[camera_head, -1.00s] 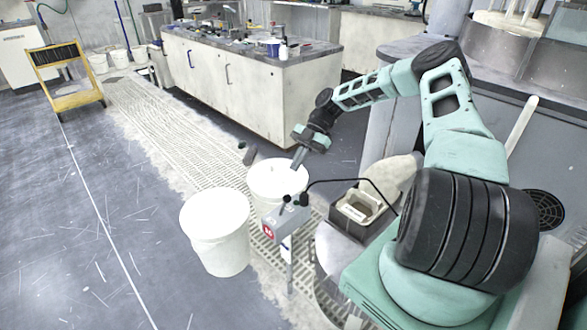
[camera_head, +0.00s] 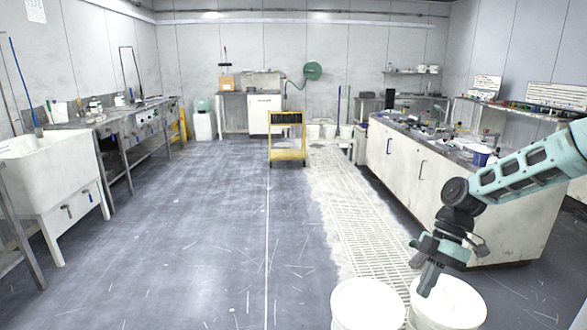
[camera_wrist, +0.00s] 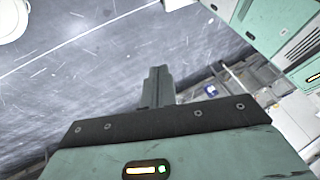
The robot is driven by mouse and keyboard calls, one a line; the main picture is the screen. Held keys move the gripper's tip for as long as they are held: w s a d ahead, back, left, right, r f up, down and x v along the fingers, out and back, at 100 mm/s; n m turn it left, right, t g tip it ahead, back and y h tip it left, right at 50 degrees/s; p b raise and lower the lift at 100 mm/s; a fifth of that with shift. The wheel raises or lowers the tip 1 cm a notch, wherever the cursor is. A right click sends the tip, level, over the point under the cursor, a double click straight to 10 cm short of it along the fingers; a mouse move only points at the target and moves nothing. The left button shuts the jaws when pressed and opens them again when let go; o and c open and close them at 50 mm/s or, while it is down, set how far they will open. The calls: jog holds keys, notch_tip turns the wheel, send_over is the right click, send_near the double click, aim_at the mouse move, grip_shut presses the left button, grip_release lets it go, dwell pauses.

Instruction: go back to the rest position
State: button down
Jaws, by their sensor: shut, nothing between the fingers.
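My gripper (camera_head: 428,279) hangs at the lower right of the head view, above the white buckets, with its fingers together and nothing between them. In the wrist view the closed fingers (camera_wrist: 157,88) point out over the grey floor. My arm comes in from the right edge of the head view, bent at the elbow.
Two white buckets (camera_head: 368,304) stand below my gripper. A long bench (camera_head: 440,185) stands at the right, a white sink (camera_head: 48,170) and workbench (camera_head: 135,122) at the left. A yellow cart (camera_head: 287,153) stands far back. The middle floor (camera_head: 200,240) is clear.

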jog(key=s+a+r+m+h+p, duration=0.2)
jog(key=s+a+r+m+h, duration=0.2)
jog(key=s+a+r, duration=0.65)
jog(key=s+a+r+m+t+p, duration=0.1)
jog(key=s+a+r+m+t, duration=0.1)
jog(key=s, duration=0.6)
jog(key=s+a+r+m+t+p, duration=0.1)
jog(key=s+a+r+m+t, duration=0.1)
jog(key=s, duration=0.6)
jog(key=shift+a+r+m+h+p, duration=0.35)
jog(key=shift+a+r+m, duration=0.5)
jog(key=shift+a+m, duration=0.3)
jog(key=shift+d, duration=0.1)
